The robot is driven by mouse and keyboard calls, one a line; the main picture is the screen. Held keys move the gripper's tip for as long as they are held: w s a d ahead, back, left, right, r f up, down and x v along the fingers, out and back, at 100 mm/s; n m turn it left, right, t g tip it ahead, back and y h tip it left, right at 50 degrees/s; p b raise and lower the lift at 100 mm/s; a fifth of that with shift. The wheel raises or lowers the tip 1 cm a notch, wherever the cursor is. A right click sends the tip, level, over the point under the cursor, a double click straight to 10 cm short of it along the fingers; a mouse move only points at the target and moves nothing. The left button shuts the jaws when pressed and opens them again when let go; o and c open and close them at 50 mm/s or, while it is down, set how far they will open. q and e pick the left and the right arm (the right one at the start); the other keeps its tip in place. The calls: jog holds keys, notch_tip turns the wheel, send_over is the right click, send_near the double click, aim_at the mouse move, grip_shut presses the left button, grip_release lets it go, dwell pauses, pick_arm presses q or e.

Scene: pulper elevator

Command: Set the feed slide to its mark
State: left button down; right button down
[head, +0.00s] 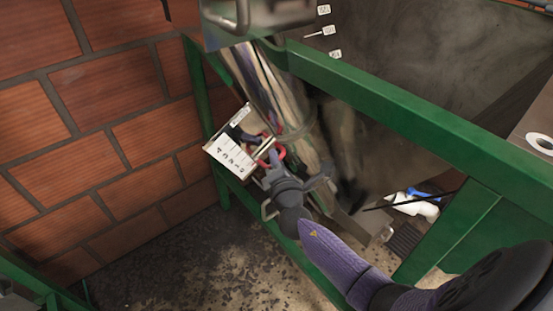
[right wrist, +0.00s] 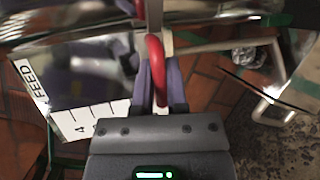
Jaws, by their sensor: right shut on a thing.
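The feed slide's red handle (head: 281,151) shows at the tip of my right gripper (head: 272,156) in the head view. In the right wrist view the red handle (right wrist: 155,62) stands between the purple fingers of my right gripper (right wrist: 160,88), which is shut on it. A white scale plate (head: 231,156) with ticks and numbers lies just left of the handle. In the right wrist view the plate (right wrist: 95,118) carries the word FEED and a 4. The fingers and gripper body hide part of the scale, and I cannot read the slide's setting. My left gripper is not in view.
A shiny metal tube (head: 285,95) runs down beside the plate. A green frame rail (head: 390,100) crosses above my right arm. A brick wall (head: 100,130) stands at the left. White and blue fittings (head: 415,204) lie to the right. The stained floor (head: 170,265) is open below.

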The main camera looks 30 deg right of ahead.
jog(key=shift+a+r+p, duration=0.3)
jog(key=shift+r+p, duration=0.15)
jog(key=shift+r, duration=0.2)
jog(key=shift+a+r+p, duration=0.25)
jog(key=shift+r+p, duration=0.15)
jog(key=shift+r, duration=0.2)
jog(key=shift+f, duration=0.15)
jog(key=c, duration=0.6)
grip_release()
jog(key=shift+c, duration=0.2)
jog(key=shift+s, duration=0.1)
jog(key=shift+s+a, duration=0.1)
jog(key=shift+s, duration=0.05)
jog(key=v, duration=0.9)
jog(key=shift+s+p, duration=0.3)
jog(key=shift+p, duration=0.15)
